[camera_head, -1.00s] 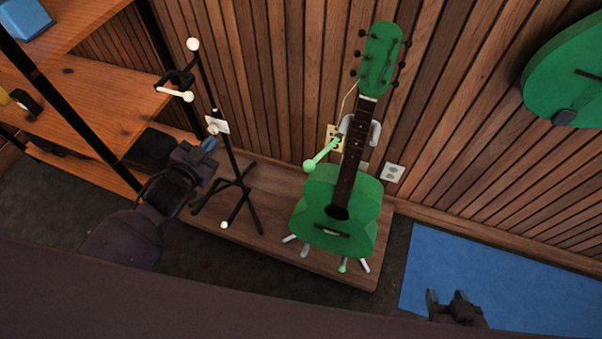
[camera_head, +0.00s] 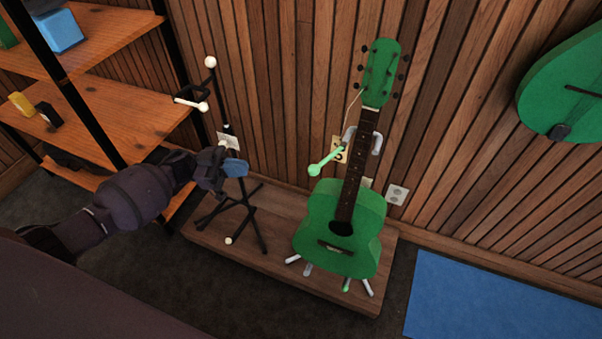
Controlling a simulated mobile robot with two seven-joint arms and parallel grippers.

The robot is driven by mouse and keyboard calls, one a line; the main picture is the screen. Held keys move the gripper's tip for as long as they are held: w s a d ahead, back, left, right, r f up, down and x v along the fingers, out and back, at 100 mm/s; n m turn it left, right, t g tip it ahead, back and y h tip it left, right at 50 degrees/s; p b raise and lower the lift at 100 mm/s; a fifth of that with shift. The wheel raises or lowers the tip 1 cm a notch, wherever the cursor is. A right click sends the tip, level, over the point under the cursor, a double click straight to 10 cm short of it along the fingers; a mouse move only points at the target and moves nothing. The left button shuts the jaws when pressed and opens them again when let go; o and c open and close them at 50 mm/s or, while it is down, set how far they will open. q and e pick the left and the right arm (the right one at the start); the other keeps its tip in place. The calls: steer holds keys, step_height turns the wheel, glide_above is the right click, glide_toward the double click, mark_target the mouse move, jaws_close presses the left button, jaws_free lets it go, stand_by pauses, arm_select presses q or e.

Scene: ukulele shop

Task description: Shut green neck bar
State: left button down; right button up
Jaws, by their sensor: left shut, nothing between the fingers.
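The green neck bar (camera_head: 326,161) is a light green rod with a round knob at its end. It sticks out to the left of the guitar's neck at the white stand's yoke, swung open. A green guitar (camera_head: 342,214) stands upright in that stand, its neck in the yoke. My left gripper (camera_head: 229,172) is shut and empty, left of the bar and apart from it, in front of the black stand. A blue piece shows at its tip. My right gripper is out of view.
A black stand (camera_head: 248,205) with white knobs stands left of the guitar on a low wooden platform (camera_head: 270,265). Wooden shelves (camera_head: 100,120) are at the left. A blue mat (camera_head: 490,300) lies at the right. Another green instrument (camera_head: 565,80) hangs on the slatted wall.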

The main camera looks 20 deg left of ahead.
arm_select(q)
glide_toward(328, 159)
steer(key=s+d, duration=0.2)
steer(key=d, duration=0.2)
steer(key=shift+s+r+g+p, duration=0.15)
steer(key=shift+r+g+p, duration=0.15)
steer(key=shift+r+p, duration=0.1)
stand_by(0.4)
